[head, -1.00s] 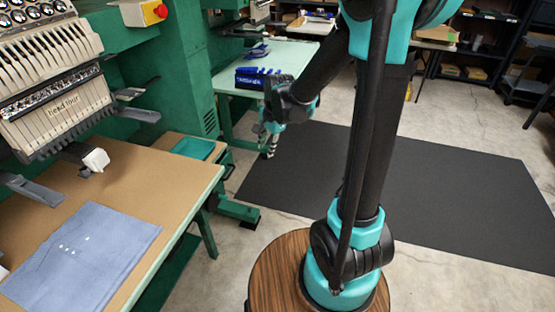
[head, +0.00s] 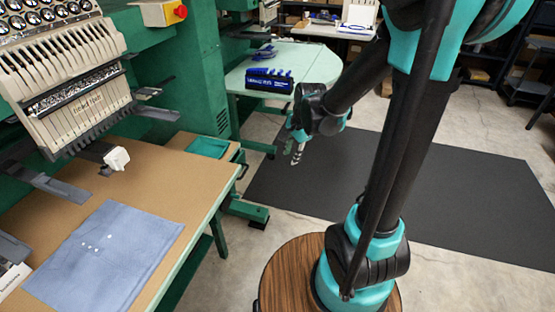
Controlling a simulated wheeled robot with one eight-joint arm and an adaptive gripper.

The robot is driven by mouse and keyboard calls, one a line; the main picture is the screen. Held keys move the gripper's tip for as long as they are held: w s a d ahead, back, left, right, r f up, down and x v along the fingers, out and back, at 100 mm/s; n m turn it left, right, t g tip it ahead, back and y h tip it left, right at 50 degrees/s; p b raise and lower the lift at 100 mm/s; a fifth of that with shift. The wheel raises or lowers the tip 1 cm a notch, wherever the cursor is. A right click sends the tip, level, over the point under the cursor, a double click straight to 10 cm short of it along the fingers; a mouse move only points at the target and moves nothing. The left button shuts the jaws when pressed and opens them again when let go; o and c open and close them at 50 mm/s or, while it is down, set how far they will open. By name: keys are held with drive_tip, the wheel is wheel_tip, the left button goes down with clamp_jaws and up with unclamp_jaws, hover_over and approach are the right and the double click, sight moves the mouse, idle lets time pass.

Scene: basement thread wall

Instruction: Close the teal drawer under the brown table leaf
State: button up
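The brown table leaf (head: 52,215) fills the lower left under the embroidery machine. A shallow teal box shape (head: 208,146), seen from above, shows at the leaf's far right end; it looks like the drawer, standing out so that its inside shows. How far it is out is hard to tell. My gripper (head: 297,158) hangs in the air, pointing down, to the right of the teal drawer and apart from it. It looks empty, with its fingers close together, but is too small to tell open from shut.
A blue cloth (head: 105,250) lies on the leaf. A pale green table (head: 310,62) with a blue rack (head: 268,80) stands behind my gripper. A green machine foot (head: 245,210) juts out below the drawer. A dark mat (head: 480,190) covers clear floor at right.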

drive_tip(key=w+a+n+g, duration=0.1)
drive_tip(key=w+a+n, duration=0.6)
drive_tip(key=w+a, duration=0.55)
approach(245, 171)
drive_tip(key=shift+n, duration=0.4)
drive_tip(key=f, duration=0.2)
drive_tip(key=a+f, duration=0.1)
drive_tip(key=f, duration=0.4)
drive_tip(key=shift+w+a+f, duration=0.2)
drive_tip(key=shift+w+f, duration=0.15)
drive_tip(key=shift+w, duration=0.05)
drive_tip(key=shift+g, duration=0.3)
clamp_jaws()
